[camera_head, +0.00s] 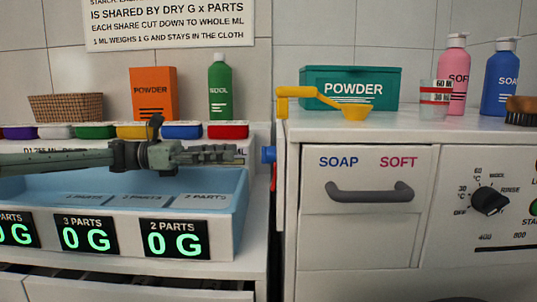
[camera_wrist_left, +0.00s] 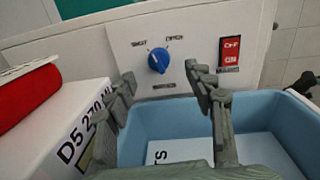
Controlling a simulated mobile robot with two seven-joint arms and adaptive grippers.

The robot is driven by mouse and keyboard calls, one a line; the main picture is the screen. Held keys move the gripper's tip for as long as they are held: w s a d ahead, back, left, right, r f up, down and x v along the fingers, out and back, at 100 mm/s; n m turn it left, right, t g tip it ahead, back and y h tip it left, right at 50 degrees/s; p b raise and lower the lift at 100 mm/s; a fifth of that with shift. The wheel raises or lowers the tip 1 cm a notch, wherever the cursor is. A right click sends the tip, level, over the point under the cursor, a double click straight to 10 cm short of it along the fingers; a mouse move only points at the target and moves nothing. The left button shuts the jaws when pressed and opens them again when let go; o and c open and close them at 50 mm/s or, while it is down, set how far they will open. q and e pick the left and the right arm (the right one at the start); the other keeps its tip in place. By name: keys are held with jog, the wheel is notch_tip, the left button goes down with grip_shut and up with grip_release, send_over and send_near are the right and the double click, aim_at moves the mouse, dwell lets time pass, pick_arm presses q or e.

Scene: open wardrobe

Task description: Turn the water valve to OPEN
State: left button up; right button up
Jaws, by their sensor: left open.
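The water valve is a blue knob (camera_wrist_left: 158,60) on a pale panel, between printed labels that seem to read SHUT and OPEN. A mark on its face is too small to read its setting surely. In the head view the knob (camera_head: 268,154) shows edge-on at the washer's left side. My left gripper (camera_head: 238,154) is open and empty, reaching right just short of the knob. In the left wrist view its two fingers (camera_wrist_left: 162,88) are apart, with the knob beyond and between them. My right gripper is not in view.
A red switch (camera_wrist_left: 230,52) marked OFF and ON sits right of the knob. A blue bin (camera_head: 235,200) with scale displays lies below my left arm. A yellow scoop (camera_head: 355,112) lies on the washer top.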

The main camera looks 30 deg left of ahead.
aim_at(269, 155)
pick_arm(q)
jog(key=b+x, duration=0.2)
jog(key=x, duration=0.5)
jog(key=shift+w+d+f+n, duration=0.15)
jog(key=shift+w+f+n, duration=0.15)
jog(key=shift+f, duration=0.05)
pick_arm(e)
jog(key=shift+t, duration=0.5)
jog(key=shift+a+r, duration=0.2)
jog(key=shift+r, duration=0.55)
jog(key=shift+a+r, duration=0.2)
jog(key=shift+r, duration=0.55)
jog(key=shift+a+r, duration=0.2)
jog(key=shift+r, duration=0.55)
pick_arm(q)
jog(key=c, duration=1.2)
